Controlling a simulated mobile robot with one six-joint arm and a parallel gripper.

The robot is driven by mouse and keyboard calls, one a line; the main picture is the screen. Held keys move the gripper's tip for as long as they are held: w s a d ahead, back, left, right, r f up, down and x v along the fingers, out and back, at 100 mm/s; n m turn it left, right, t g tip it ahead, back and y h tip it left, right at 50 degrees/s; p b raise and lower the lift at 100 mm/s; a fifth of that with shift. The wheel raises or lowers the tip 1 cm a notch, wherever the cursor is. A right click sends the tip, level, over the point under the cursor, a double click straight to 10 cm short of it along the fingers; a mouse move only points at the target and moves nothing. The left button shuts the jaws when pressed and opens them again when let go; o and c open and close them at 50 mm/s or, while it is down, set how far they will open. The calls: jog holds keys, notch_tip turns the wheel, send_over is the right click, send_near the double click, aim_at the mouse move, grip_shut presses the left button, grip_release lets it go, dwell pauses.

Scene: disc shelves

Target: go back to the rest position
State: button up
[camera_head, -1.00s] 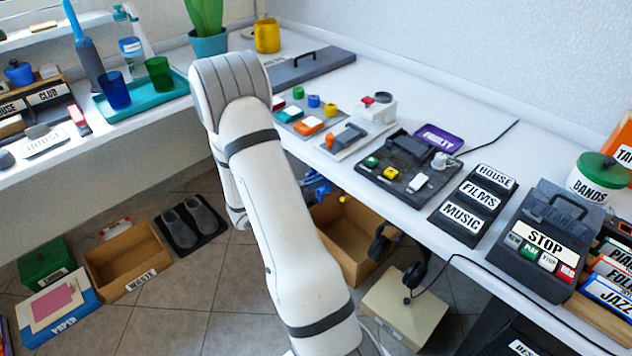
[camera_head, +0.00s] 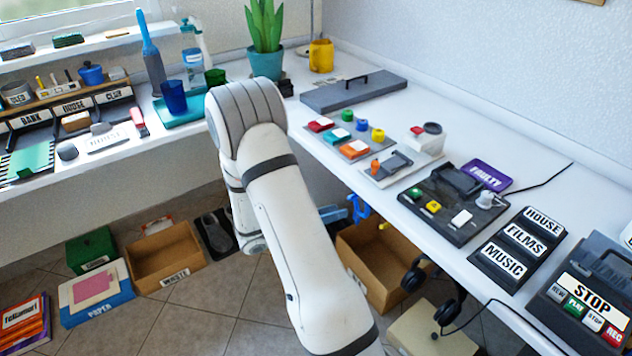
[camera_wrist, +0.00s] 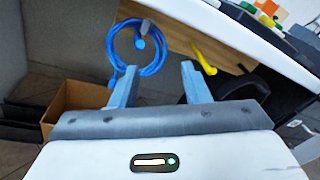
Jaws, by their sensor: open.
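My gripper (camera_wrist: 159,80) shows in the wrist view with its two blue-grey fingers apart and nothing between them. It points toward the space under the desk edge. A blue cable coil (camera_wrist: 111,45) hangs on a hook just beyond the fingers, and a yellow hooked item (camera_wrist: 205,62) hangs right of it. I cannot tell any contact with the coil.
The desk (camera_head: 440,263) on the right carries a black device (camera_head: 455,205), a label rack (camera_head: 515,250) and small coloured parts. Below it are a cardboard box (camera_head: 372,268) and headphones (camera_head: 413,276).

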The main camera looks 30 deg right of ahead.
jog(key=s+a+r+m+g+y+p, duration=0.2)
jog(key=s+a+r+m+y+p, duration=0.25)
jog(key=r, duration=0.45)
jog(key=s+a+r+m+g+y+p, duration=0.1)
jog(key=s+r+m+y+p, duration=0.2)
jog(key=s+r+m+p, duration=0.45)
jog(key=s+a+r+m+t+y+p, duration=0.1)
jog(key=a+r+m+t+y+p, duration=0.2)
jog(key=r, duration=0.7)
jog(key=s+a+r+m+t+y+p, duration=0.1)
jog(key=a+r+m+t+y+p, duration=0.3)
jog(key=a+r+m+y+p, duration=0.3)
jog(key=a+r, duration=0.3)
jog(key=a, duration=0.1)
jog(key=shift+s+a+r+m, duration=0.25)
jog(key=shift+s+r+m, duration=0.05)
jog(key=shift+m, duration=0.1)
